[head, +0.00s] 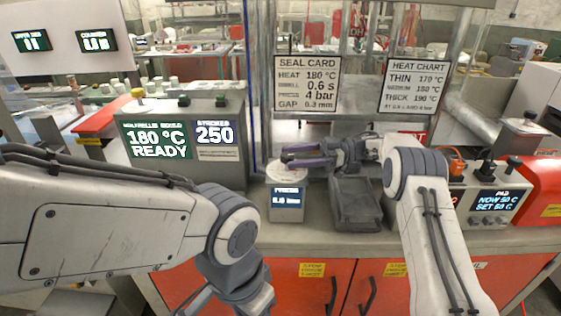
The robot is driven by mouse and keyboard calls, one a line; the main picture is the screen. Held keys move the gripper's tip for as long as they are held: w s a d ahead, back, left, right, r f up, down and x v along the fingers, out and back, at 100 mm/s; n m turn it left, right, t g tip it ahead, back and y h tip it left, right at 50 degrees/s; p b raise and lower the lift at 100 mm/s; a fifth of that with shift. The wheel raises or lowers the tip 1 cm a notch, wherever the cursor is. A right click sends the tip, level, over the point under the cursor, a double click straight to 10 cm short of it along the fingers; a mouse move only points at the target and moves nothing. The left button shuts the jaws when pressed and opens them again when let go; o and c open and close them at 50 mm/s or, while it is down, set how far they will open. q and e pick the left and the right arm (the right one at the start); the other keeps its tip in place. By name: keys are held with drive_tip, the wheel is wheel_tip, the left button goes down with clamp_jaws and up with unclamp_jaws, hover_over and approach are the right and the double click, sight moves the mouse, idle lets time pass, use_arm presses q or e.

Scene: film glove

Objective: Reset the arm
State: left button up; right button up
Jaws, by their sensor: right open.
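My right arm (425,210) reaches in from the lower right and bends left at its grey elbow. My right gripper (287,155) points left, its two purple-grey fingers apart with nothing between them. It hovers over or just behind the small white-topped device (287,202) with the blue display; the exact height is hard to tell. My left arm (110,222) crosses the lower left, and its grey wrist links (237,285) drop down in front of the red cabinet. The left gripper is below the picture's edge.
A grey tray (357,217) sits on the counter below the right wrist. A machine reading 180 °C READY (225,171) stands left, a control box (492,203) right. Behind are the seal card (307,83) and heat chart (412,86). Red cabinet doors (310,285) front the counter.

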drive_tip(key=shift+v, duration=0.95)
